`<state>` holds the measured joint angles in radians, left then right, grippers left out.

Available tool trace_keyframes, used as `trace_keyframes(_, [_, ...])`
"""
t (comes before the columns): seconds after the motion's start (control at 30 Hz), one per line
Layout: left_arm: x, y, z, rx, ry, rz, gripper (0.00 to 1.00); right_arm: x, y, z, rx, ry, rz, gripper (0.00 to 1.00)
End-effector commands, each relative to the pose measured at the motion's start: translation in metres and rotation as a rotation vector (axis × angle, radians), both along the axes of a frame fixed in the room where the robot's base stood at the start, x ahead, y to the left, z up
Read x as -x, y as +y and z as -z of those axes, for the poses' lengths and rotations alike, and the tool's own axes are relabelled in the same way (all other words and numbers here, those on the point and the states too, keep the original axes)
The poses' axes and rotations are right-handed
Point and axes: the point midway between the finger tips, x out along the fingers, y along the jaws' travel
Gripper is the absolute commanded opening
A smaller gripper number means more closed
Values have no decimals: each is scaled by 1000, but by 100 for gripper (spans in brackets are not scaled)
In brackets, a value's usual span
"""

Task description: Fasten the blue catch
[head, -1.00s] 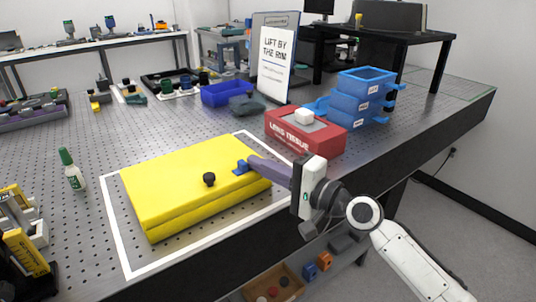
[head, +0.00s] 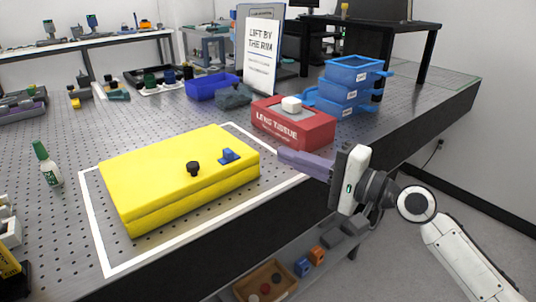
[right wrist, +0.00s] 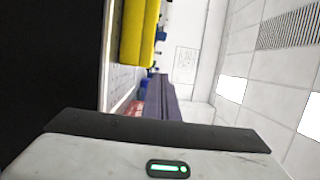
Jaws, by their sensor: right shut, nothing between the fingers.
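A yellow case (head: 175,185) with a lid lies inside a white outline on the perforated table; it also shows in the right wrist view (right wrist: 138,35). The blue catch (head: 229,156) sits on top of the lid near its right end. A black knob (head: 193,169) stands on the lid to the left of the catch. My right gripper (head: 281,155) is shut and empty, to the right of the case and apart from the catch. In the right wrist view its shut fingers (right wrist: 160,95) point away from the camera. My left gripper is not in view.
A red lens tissue box (head: 293,125) stands close behind my right gripper. Blue stacked trays (head: 346,90), a blue bin (head: 212,86) and a sign (head: 262,55) stand further back.

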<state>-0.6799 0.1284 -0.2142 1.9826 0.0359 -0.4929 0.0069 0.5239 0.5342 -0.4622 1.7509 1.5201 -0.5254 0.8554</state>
Motion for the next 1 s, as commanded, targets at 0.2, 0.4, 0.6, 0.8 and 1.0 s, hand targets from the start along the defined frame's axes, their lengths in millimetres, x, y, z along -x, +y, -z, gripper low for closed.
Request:
trace_keyframes(0.2, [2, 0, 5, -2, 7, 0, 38, 14, -18, 1, 0, 0, -1, 0])
trace_keyframes(0.4, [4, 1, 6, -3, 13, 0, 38, 16, -20, 0, 0, 0, -1, 0])
trace_keyframes(0.6, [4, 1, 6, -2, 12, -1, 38, 17, -19, 1, 4, 0, -2, 0])
trace_keyframes(0.8, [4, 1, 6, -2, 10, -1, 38, 53, 4, 54, 187, -48, -56, 0])
trace_keyframes(1.0, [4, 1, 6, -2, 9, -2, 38, 142, 15, 171, 673, -147, -159, 0])
